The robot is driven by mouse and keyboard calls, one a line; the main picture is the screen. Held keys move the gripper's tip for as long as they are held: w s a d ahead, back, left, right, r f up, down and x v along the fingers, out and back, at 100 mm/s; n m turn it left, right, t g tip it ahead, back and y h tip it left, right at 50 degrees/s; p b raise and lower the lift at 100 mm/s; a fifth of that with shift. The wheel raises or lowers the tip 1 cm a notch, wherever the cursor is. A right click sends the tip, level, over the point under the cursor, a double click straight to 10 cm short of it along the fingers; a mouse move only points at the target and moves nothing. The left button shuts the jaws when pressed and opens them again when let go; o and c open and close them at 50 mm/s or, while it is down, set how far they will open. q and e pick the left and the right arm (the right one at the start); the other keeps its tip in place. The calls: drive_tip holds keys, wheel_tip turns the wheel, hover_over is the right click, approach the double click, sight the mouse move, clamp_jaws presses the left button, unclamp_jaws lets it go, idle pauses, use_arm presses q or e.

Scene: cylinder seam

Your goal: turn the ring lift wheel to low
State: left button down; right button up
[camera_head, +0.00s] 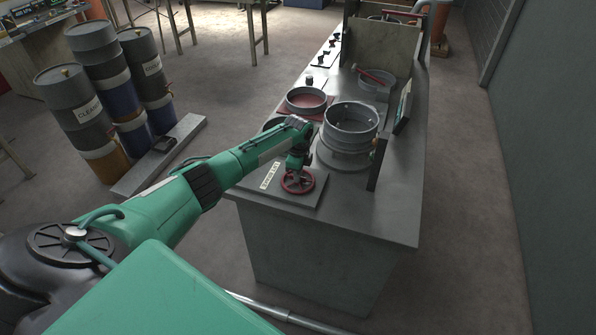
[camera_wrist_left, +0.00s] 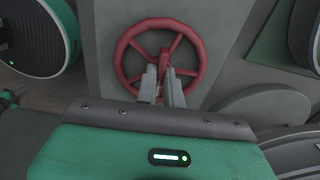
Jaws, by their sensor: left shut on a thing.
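The ring lift wheel is a small red spoked handwheel (camera_head: 298,190) lying on a grey plate at the near left corner of the bench. It fills the upper middle of the left wrist view (camera_wrist_left: 125,42). My left gripper (camera_head: 297,171) reaches down onto it from above. In the left wrist view my left gripper's fingers (camera_wrist_left: 163,80) are shut on the wheel near its middle; the exact part gripped is partly hidden by the fingers. A label plate (camera_head: 270,176) beside the wheel is too small to read surely. My right gripper is not in view.
A grey ring stack (camera_head: 348,135) stands just behind the wheel on the bench (camera_head: 345,215). A shallow pan with a reddish inside (camera_head: 306,100) sits farther back. Several drums (camera_head: 92,95) stand on the floor at left. The bench's front right top is clear.

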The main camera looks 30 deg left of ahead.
use_arm(q)
drive_tip(key=n+p, duration=0.2)
drive_tip(key=n, duration=0.4)
drive_tip(key=shift+r+p, duration=0.15)
drive_tip(key=shift+p, duration=0.25)
drive_tip(key=n+p, duration=0.1)
drive_tip(key=n, duration=0.3)
drive_tip(key=shift+p, duration=0.3)
drive_tip(key=n+p, duration=0.1)
drive_tip(key=n, duration=0.2)
drive_tip(key=shift+n, duration=0.4)
drive_tip(key=n+p, duration=0.2)
drive_tip(key=n, duration=0.3)
drive_tip(key=n+p, duration=0.1)
drive_tip(key=n, duration=0.3)
drive_tip(key=shift+w+n, duration=0.1)
drive_tip(key=shift+n, duration=0.6)
drive_tip(key=c, duration=1.5)
unclamp_jaws()
